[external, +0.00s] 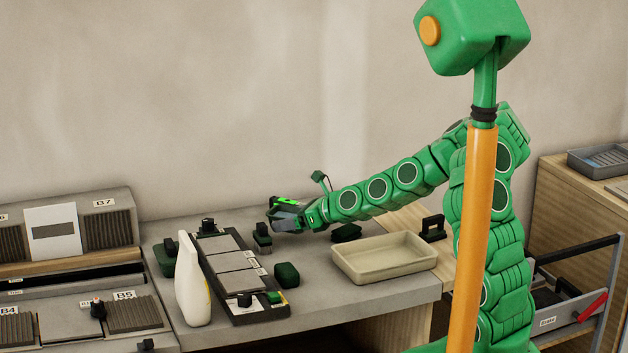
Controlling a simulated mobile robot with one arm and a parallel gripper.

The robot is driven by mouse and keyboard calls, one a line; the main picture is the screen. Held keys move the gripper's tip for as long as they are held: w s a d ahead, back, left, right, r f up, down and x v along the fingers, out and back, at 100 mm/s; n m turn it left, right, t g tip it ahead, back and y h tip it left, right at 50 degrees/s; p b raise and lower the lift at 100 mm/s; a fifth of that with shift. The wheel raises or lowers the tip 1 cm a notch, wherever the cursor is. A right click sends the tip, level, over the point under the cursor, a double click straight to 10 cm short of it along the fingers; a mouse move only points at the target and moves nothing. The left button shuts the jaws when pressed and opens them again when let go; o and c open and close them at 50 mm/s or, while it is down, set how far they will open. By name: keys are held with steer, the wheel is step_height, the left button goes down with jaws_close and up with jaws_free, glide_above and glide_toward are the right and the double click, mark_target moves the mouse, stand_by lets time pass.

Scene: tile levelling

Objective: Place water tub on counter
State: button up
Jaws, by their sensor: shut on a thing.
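The water tub, a shallow beige rectangular basin (384,275), sits upright on the grey counter (330,312) near its right end. It looks empty. My gripper (284,218) is left of and behind the tub, apart from it, low above the counter's back part. It is shut on a small dark object with a bright green patch (285,202). The fingers partly hide this object, so I cannot tell exactly what it is.
A black tray with grey tiles (238,268), a white bottle (192,285) and a dark green block (287,275) stand left of the tub. A black-handled brush (262,238) is beside my gripper. An open drawer (560,310) is at right.

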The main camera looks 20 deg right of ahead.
mark_target(290, 242)
steer(key=shift+f, duration=1.75)
steer(key=shift+f, duration=0.1)
steer(key=o, duration=1)
steer(key=shift+s+d+r, duration=0.1)
steer(key=shift+d+r, duration=0.05)
steer(key=shift+r, duration=0.05)
steer(key=v, duration=0.2)
steer(key=shift+s+d+r, duration=0.15)
steer(key=shift+v, duration=2.3)
steer(key=shift+s, duration=0.1)
